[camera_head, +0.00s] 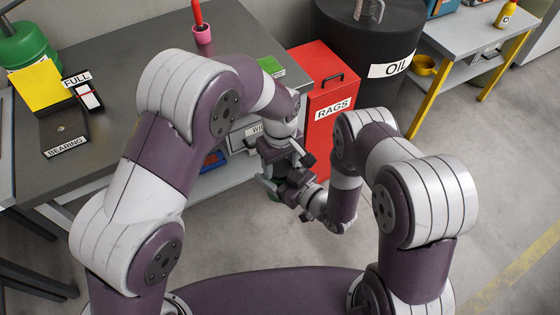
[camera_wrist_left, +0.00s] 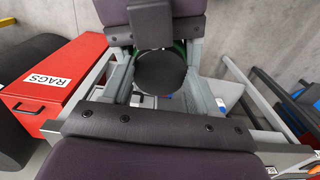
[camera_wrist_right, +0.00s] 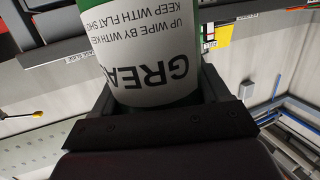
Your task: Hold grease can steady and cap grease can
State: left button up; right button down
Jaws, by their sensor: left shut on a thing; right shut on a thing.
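The grease can (camera_wrist_right: 150,55) is green with a white label, its lettering upside down in the right wrist view. My right gripper (camera_head: 296,188) is shut around it; a green sliver of the can shows in the head view (camera_head: 269,188). A round black cap (camera_wrist_left: 160,74) lies between the fingers of my left gripper (camera_wrist_left: 160,88), which is shut on it. A little green shows beside the cap's far edge. The cap is over the can's end; I cannot tell whether it is seated or apart. My two grippers are close together, hiding most of the can in the head view.
A grey workbench (camera_head: 110,85) stands at the left with a bearing tray (camera_head: 62,128). A red RAGS box (camera_head: 325,85) stands beyond the grippers, with a black OIL drum (camera_head: 368,40) behind. Open floor (camera_head: 500,180) lies to the right.

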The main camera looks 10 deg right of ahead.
pick_arm(q)
jog(key=o, duration=1.1)
jog(key=shift+r, duration=2.25)
notch_tip(320, 180, up, 3)
jog(key=shift+w+r, duration=0.1)
jog(key=shift+r, duration=0.05)
jog(key=shift+f, duration=4.05)
